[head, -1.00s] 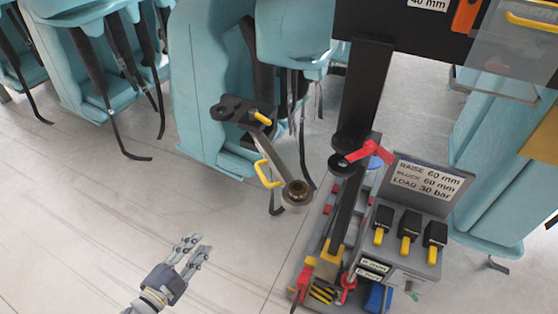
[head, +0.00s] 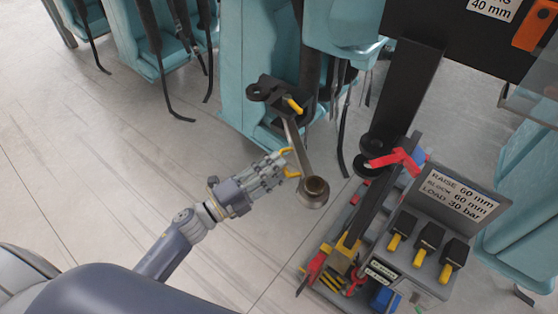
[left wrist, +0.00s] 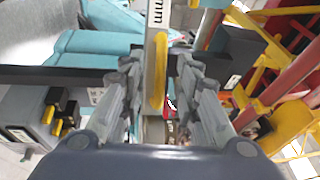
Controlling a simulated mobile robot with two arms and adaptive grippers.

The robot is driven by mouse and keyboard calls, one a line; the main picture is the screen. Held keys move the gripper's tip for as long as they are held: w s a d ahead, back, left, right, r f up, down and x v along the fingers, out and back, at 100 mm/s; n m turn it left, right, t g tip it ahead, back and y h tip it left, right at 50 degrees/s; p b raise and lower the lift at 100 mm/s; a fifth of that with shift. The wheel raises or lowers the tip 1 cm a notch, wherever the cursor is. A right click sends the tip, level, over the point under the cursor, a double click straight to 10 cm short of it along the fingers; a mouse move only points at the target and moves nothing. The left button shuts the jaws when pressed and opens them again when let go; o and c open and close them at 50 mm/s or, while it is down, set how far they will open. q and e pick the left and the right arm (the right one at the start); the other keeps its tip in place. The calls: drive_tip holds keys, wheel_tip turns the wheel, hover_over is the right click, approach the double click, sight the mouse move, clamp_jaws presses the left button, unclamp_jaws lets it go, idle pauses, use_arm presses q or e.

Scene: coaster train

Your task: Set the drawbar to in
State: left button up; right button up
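The drawbar (head: 301,150) is a grey metal bar with a round eye at its lower end. It hangs out at a slant from a black bracket on the teal car. A yellow loop handle (head: 291,174) sits on its left side. My left gripper (head: 281,166) reaches that handle from the left. In the left wrist view the yellow handle (left wrist: 159,75) stands between the two spread fingers, with gaps on both sides. The left gripper is open around it. My right gripper is in neither view.
A black post and a red lever (head: 398,160) stand right of the drawbar. Below them is a grey control box (head: 430,265) with several yellow-tipped levers and a sign. Teal cars (head: 165,50) with hanging black straps line the back. The floor at left is clear.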

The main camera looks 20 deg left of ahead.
use_arm(q)
drive_tip(key=shift+w+d+r, duration=0.1)
drive_tip(key=shift+w+d, duration=0.25)
drive_tip(key=shift+w, duration=0.15)
clamp_jaws()
